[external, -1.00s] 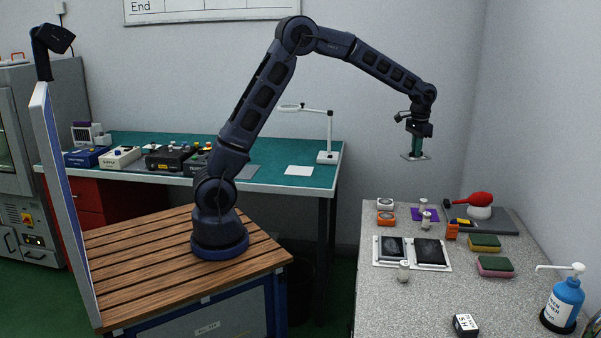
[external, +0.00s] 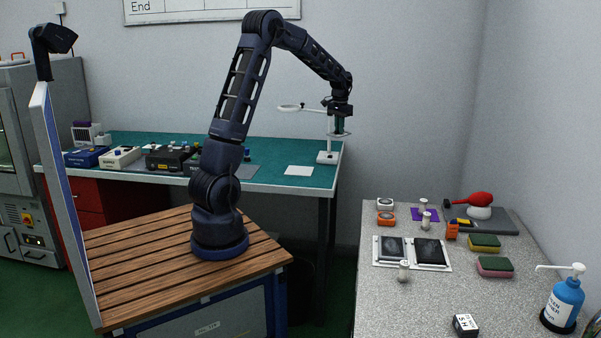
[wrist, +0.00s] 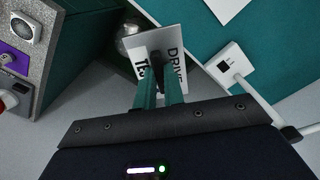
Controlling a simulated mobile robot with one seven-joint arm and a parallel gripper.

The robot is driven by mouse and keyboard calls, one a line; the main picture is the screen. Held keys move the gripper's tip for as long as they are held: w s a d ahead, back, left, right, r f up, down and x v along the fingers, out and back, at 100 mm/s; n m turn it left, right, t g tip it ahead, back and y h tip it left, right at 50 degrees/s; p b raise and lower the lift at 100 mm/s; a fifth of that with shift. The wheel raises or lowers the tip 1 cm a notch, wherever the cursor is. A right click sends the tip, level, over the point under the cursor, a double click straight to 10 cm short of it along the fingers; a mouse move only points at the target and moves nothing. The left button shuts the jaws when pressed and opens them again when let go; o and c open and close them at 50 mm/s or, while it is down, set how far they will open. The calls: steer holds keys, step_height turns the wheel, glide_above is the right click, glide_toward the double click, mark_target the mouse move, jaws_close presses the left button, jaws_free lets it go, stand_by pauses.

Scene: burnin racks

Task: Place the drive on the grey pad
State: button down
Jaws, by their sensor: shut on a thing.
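My gripper (external: 340,122) is raised in front of the green bench, close to the magnifier stand. It is shut on the drive (wrist: 153,42), a flat pale plate with dark lettering that reads "DRIVE". In the wrist view the two green fingers (wrist: 160,82) pinch it, and part of its label is covered. In the external view the drive is a thin sliver below the fingers. A flat grey pad (external: 241,171) lies on the green bench beside the control boxes, left of a white sheet (external: 299,171). The gripper is to the right of the pad and above it.
The magnifier stand (external: 327,157) is on the bench's right end, very near my gripper in the picture. Control boxes (external: 168,158) line the bench's left. The speckled counter (external: 375,300) at right holds two dark drives in a white tray (external: 412,267), sponges and a blue bottle.

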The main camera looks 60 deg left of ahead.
steer(key=s+a+n, duration=0.2)
steer(key=s+a, duration=0.5)
steer(key=a, duration=0.4)
steer(key=s+a+n, duration=0.2)
steer(key=s+a, duration=0.6)
steer(key=a, duration=0.3)
steer(key=s+a+f+n, duration=0.1)
steer(key=s+a+n, duration=0.1)
steer(key=s+a, duration=0.55)
steer(key=s+a+n, duration=0.1)
steer(key=s+a, duration=0.4)
steer(key=s, duration=0.6)
step_height(320, 180, down, 20)
steer(key=shift+s+a+r, duration=0.1)
steer(key=shift+s, duration=0.05)
steer(key=shift+f, duration=0.2)
steer(key=c, duration=1.5)
jaws_free()
step_height(320, 180, up, 12)
steer(key=shift+r, duration=0.2)
